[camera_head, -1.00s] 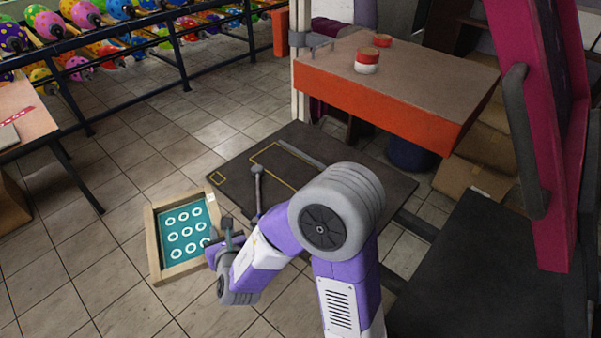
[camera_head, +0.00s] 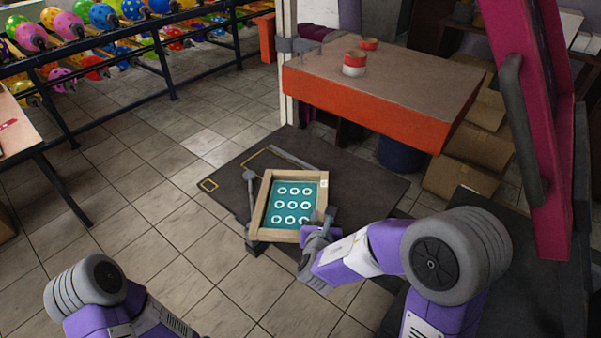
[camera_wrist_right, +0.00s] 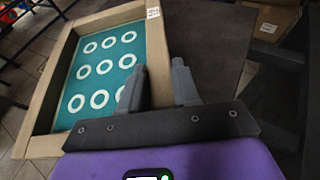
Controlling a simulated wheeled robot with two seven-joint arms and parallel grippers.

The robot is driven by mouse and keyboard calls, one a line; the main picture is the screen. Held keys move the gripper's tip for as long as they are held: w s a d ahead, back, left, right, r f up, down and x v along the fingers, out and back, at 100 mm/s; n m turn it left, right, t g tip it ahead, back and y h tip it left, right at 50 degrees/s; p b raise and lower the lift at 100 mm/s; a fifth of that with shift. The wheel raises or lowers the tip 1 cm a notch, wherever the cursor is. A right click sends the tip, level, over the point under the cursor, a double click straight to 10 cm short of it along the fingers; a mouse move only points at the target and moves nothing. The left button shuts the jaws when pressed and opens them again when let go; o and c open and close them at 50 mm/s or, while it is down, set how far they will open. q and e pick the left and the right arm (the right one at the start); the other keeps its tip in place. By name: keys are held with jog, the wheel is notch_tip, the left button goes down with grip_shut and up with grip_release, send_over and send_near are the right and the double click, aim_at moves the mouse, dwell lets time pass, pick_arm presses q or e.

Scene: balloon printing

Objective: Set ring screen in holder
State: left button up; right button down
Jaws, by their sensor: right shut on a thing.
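The ring screen (camera_head: 293,204) is a wooden frame around teal mesh with rows of white rings. My right gripper (camera_head: 325,226) is shut on its near right edge and holds it over the dark board. In the right wrist view the screen (camera_wrist_right: 45,98) fills the left side, with the gripper fingers (camera_wrist_right: 160,88) on its right frame bar. The holder appears to be the dark board (camera_head: 370,185) with yellow outlines and a metal bar (camera_head: 250,195). I cannot tell whether the screen touches the board. My left arm shows at lower left; its gripper is out of view.
An orange-edged table (camera_head: 380,95) with small red and white tins (camera_head: 354,63) stands behind the board. A magenta panel (camera_head: 525,120) rises at right. Racks of balloons (camera_head: 90,30) stand at back left. Tiled floor is free at left.

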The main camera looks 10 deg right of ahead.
aim_at(318, 194)
jog(key=w+d+f+b, duration=0.1)
jog(key=w+b, duration=0.1)
jog(key=w, duration=0.2)
jog(key=w+d+f+m+h+b, duration=0.1)
jog(key=w+b, duration=0.1)
jog(key=w, duration=0.3)
jog(key=w+d+f+m+g+h+b, duration=0.1)
jog(key=w+f+b, duration=0.1)
jog(key=w, duration=0.2)
jog(key=shift+w+d, duration=0.2)
jog(key=shift+w, duration=0.1)
notch_tip(318, 194, down, 10)
jog(key=b, duration=0.3)
jog(key=shift+b, duration=0.4)
jog(key=shift+r, duration=0.2)
jog(key=c, duration=0.8)
grip_release()
jog(key=shift+s, duration=0.1)
